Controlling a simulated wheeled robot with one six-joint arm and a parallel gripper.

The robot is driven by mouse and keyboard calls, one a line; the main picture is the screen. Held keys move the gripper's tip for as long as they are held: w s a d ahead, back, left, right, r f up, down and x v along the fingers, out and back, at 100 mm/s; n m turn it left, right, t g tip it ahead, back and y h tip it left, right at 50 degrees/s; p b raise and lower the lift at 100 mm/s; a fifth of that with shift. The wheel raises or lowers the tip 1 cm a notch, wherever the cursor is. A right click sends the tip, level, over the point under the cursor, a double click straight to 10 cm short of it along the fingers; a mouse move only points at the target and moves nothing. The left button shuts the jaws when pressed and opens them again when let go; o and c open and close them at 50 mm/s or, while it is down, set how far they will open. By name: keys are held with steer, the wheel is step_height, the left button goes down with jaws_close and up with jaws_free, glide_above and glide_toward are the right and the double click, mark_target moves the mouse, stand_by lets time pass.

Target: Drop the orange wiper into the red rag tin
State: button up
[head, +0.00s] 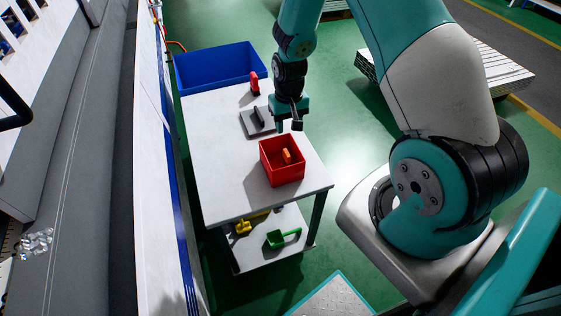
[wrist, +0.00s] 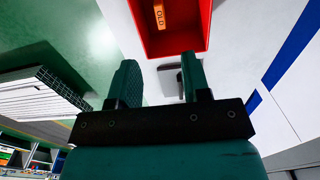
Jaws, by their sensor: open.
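The red rag tin (head: 270,172) stands on the white top of the workbench, and its open inside shows in the wrist view (wrist: 193,42). An orange block, which I take to be the wiper (head: 287,156), is inside the tin. In the wrist view it (wrist: 159,17) carries dark lettering and is cut by the top edge. My gripper (head: 291,122) is above the bench, behind the tin in the head view. Its two fingers (wrist: 160,82) are apart, with nothing held between them.
A grey plate with a dark upright part (head: 252,128) lies left of my gripper. A small red object (head: 254,83) stands farther back. A blue bin (head: 220,68) is behind the bench. The lower shelf (head: 255,258) holds yellow and green items. Pale slats (head: 462,70) are stacked at right.

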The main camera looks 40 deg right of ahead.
step_height(320, 180, up, 15)
steer(key=b, duration=0.1)
stand_by(0.5)
steer(key=s+a+r+n+y, duration=0.2)
steer(key=s+a+r+n, duration=0.3)
steer(key=s+a, duration=0.6)
steer(key=s+a+r+n+y, duration=0.2)
steer(key=s+a+r+n, duration=0.3)
steer(key=s+a, duration=0.6)
step_height(320, 180, up, 2)
steer(key=shift+a+r, duration=0.1)
steer(key=shift+a, duration=0.1)
